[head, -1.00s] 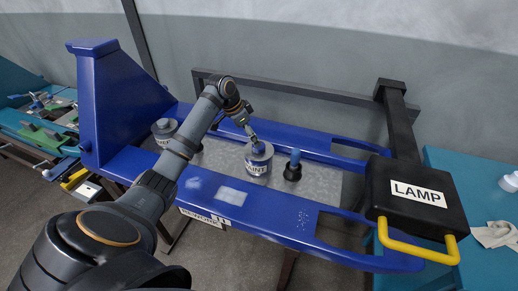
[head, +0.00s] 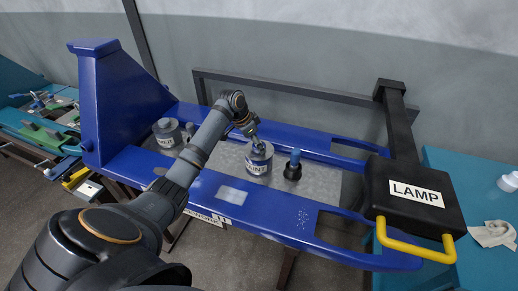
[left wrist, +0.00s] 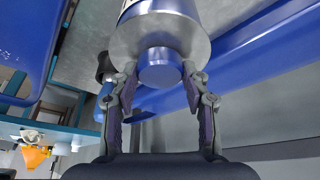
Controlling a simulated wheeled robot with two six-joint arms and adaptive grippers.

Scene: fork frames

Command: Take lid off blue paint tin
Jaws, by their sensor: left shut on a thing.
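The paint tin (head: 258,167), grey with a white label reading "PAINT", stands upright on the metal plate of the blue frame. Its lid has a blue knob (left wrist: 160,72) on top, seen close up in the left wrist view. My left gripper (head: 256,143) reaches down onto the tin from above. In the left wrist view my left gripper (left wrist: 160,78) has one finger on each side of the knob and is shut on it. The lid still sits on the tin. The tin's lower part is out of the left wrist view. My right gripper is not in view.
A black pot with a blue top (head: 294,166) stands just right of the paint tin. The black LAMP box (head: 412,190) with its yellow handle (head: 415,247) is at the right. A teal bench (head: 455,165) lies beyond it.

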